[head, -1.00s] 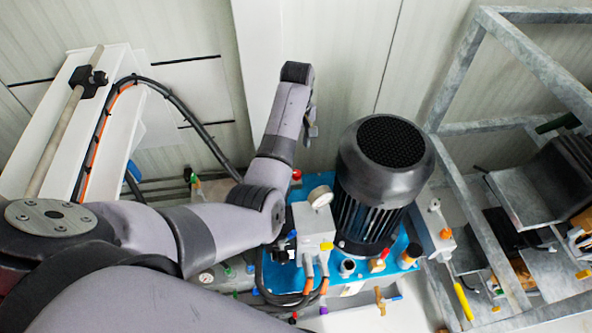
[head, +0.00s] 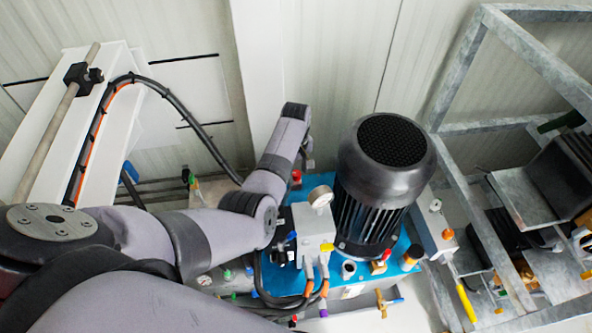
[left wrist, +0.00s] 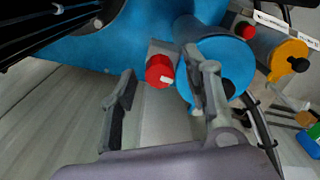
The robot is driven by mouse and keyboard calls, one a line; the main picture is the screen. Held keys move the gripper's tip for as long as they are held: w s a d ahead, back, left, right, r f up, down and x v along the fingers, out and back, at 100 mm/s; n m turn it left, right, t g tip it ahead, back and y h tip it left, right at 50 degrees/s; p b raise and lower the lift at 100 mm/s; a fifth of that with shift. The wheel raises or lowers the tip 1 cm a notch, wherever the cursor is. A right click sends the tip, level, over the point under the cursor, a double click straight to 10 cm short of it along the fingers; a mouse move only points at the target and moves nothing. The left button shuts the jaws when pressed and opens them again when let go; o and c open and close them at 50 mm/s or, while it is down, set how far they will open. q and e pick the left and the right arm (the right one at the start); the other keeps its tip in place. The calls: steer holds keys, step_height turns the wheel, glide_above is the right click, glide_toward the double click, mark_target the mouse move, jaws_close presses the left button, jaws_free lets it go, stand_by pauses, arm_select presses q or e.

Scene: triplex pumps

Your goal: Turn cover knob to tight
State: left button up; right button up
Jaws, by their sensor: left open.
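A red knob (left wrist: 159,70) with a small white mark shows in the left wrist view, on a grey block beside a blue cylinder (left wrist: 218,65). I take it to be the cover knob. In the head view a red knob (head: 296,177) sits at the back edge of the blue pump unit (head: 300,277). My left gripper (left wrist: 164,82) is open, its two fingers on either side of the red knob in the picture. Whether they touch it or are still short of it I cannot tell. In the head view the left gripper (head: 307,161) is small and partly hidden by my wrist.
A large black motor (head: 385,190) stands just right of the knob. A grey metal frame (head: 480,215) stands at the right and a panelled wall (head: 345,60) behind.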

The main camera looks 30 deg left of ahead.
arm_select(q)
jaws_close()
stand_by(0.4)
steer(key=shift+r+m+p, duration=0.2)
steer(key=shift+m+p, duration=1)
steer(key=shift+m, duration=0.1)
steer(key=m+p, duration=0.1)
steer(key=m, duration=0.1)
steer(key=shift+m, duration=0.4)
steer(key=m+p, duration=0.2)
steer(key=m, duration=0.3)
steer(key=shift+w+f, duration=0.1)
steer(key=m+p, duration=0.1)
steer(key=m, duration=0.5)
steer(key=shift+d, duration=0.1)
steer(key=shift+m, duration=0.3)
